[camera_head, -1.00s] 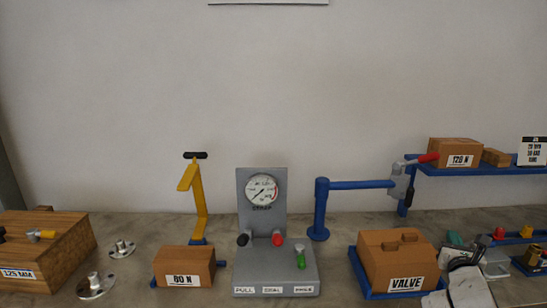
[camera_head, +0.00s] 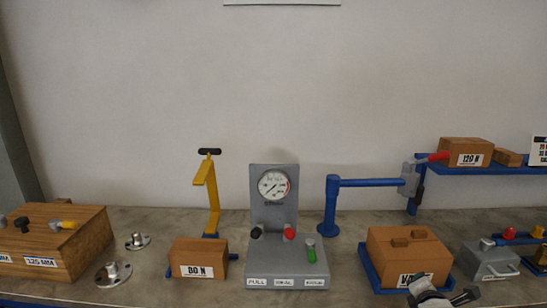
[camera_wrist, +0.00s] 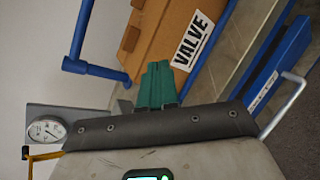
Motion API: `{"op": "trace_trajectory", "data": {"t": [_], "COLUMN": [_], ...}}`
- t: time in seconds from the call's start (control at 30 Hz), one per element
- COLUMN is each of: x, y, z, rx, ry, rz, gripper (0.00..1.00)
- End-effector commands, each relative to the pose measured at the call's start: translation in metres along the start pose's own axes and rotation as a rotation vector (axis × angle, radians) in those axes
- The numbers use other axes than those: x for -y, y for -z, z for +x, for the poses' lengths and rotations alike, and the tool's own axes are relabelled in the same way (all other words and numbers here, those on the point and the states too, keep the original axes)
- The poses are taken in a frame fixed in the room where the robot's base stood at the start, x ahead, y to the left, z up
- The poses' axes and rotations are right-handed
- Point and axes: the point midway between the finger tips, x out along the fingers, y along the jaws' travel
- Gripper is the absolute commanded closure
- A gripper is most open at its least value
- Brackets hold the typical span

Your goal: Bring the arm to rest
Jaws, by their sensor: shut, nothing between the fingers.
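My gripper (camera_wrist: 155,86) shows in the wrist view as two green fingers, closed together with nothing between them. Just beyond the fingertips in that picture is the wooden box labelled VALVE (camera_wrist: 171,30); I cannot tell the exact gap. In the head view, part of my arm shows at the bottom edge, in front of the VALVE box (camera_head: 408,250). The fingers cannot be made out there.
A grey gauge stand (camera_head: 285,262) is at the bench's middle, with a blue swing arm (camera_head: 362,183) to its right. A grey box with a handle (camera_head: 488,262) stands right of the VALVE box. Metal flanges (camera_head: 113,273) lie at left. The wall space above is clear.

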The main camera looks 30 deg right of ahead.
Motion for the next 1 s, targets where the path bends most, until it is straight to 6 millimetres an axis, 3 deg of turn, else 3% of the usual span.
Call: {"op": "trace_trajectory", "data": {"t": [0.03,0.2,0.4,0.5,0.7,0.8,1.0], "x": [0.003,0.024,0.059,0.08,0.12,0.134,0.147], "y": [0.026,0.108,0.182,0.207,0.228,0.227,0.223], "z": [-0.011,-0.062,-0.141,-0.184,-0.265,-0.292,-0.315], "rx": [-0.056,-0.234,-0.347,-0.349,-0.235,-0.155,-0.062], "ry": [0.026,0.207,0.525,0.71,1.055,1.166,1.261], "rz": [0.097,0.5,0.896,1.054,1.263,1.316,1.357], "gripper": [1.0,1.0,1.0,1.0,1.0,1.0,1.0]}}
